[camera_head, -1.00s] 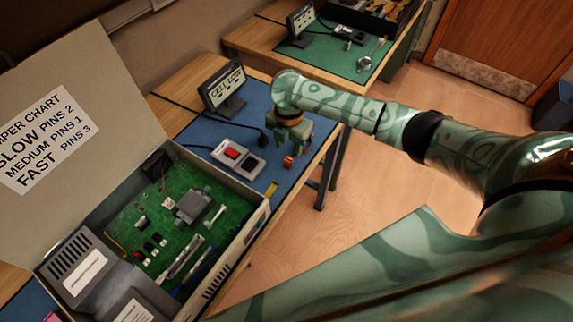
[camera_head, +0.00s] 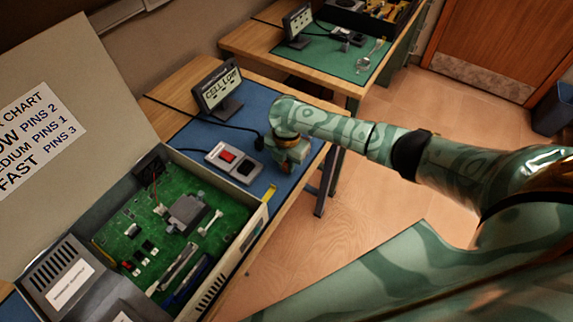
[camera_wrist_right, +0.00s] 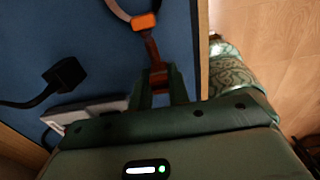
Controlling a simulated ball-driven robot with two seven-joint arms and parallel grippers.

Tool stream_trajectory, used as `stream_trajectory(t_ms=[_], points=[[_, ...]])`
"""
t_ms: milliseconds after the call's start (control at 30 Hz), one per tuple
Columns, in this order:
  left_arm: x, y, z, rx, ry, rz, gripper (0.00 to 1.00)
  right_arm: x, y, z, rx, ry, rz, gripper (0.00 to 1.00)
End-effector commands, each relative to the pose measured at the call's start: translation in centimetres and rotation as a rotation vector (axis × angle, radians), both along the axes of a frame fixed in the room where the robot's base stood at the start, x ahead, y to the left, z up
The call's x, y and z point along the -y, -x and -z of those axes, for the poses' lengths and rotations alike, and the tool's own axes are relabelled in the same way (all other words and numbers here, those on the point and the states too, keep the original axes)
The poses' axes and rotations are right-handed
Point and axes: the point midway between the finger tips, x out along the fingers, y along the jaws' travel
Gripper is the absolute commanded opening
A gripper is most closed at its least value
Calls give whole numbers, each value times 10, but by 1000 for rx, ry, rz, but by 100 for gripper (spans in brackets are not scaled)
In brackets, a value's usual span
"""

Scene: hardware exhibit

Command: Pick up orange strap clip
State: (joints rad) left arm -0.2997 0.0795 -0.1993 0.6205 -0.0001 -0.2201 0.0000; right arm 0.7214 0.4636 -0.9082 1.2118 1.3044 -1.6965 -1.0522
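The orange strap clip (camera_wrist_right: 144,21) lies on the blue mat in the right wrist view, ahead of my right gripper, with a grey band looped beside it. A red-brown strap runs from it back to a darker reddish piece between the fingers. My right gripper (camera_wrist_right: 159,72) has a finger on each side of that piece; I cannot tell whether they press on it. In the head view my right gripper (camera_head: 287,168) is low over the mat near its right edge, with a bit of orange at its tips. It hides most of the strap there. My left gripper is not in view.
A control box with a red button (camera_head: 233,161) and a small display (camera_head: 220,90) stand left of the gripper. An open case with a green circuit board (camera_head: 165,230) fills the lower left. A second bench with a green mat (camera_head: 335,62) stands behind.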

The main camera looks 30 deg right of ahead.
Motion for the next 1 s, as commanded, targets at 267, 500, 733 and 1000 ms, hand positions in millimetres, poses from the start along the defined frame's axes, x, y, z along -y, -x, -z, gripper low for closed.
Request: stream_trajectory(t_ms=[267,500,733,1000], points=[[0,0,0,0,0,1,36,0,0,0,-1,1,0,5],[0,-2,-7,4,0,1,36,0,0,-13,1,0,1,5],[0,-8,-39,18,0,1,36,6,19,-62,2,1,-2,5],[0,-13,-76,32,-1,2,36,25,86,-112,-2,3,-3,5]])
